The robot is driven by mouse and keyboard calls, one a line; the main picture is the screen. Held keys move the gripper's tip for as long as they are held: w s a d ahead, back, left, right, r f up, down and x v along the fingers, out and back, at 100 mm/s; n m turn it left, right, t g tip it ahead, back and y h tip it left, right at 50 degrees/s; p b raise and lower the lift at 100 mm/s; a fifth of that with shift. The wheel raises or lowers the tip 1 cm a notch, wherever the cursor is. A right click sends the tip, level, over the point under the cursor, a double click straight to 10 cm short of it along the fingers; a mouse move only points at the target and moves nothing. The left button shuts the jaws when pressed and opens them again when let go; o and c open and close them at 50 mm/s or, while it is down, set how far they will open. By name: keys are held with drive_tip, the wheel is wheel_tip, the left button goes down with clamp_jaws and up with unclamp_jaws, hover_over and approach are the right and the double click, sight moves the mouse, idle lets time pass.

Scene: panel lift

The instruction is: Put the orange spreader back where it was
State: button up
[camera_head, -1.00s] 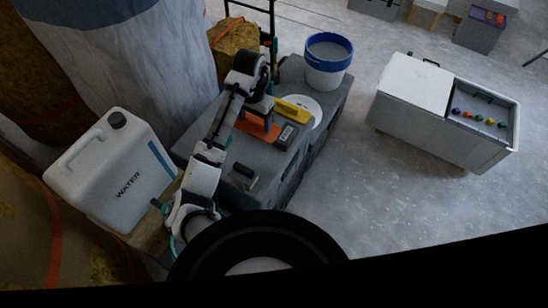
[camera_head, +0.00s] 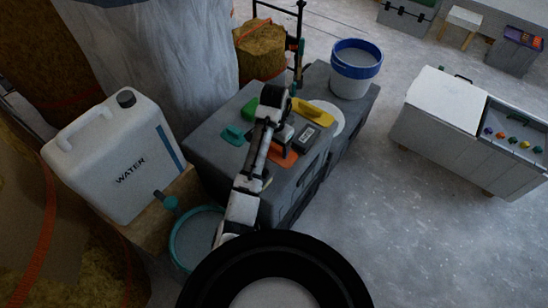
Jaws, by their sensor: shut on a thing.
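The orange spreader (camera_head: 284,155) shows as a flat orange piece over the front right part of the grey box top, partly covered by my arm. My gripper (camera_head: 282,138) is at the end of my arm, directly above the spreader, and is shut on it. The jaws are mostly hidden by my wrist. I cannot tell whether the spreader touches the box top. A teal piece (camera_head: 233,134) and a green piece (camera_head: 250,108) lie to its left, and a yellow piece (camera_head: 313,111) lies behind it to the right.
The grey box (camera_head: 210,160) also carries a dark device (camera_head: 304,139). A blue-rimmed bucket (camera_head: 356,70) stands behind. The white water can (camera_head: 115,155) is at left, above a teal-rimmed bucket (camera_head: 180,250). The floor at right is clear up to a white chest (camera_head: 435,105).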

sight(274, 153)
wheel_tip(274, 153, down, 5)
drive_tip(key=shift+f, duration=0.1)
idle(0.3)
drive_tip(key=o, duration=1.1)
drive_tip(key=shift+f, duration=0.15)
wheel_tip(274, 153, up, 12)
drive_tip(key=p, duration=0.5)
drive_tip(key=shift+r+p, duration=0.2)
drive_tip(key=shift+p, duration=0.15)
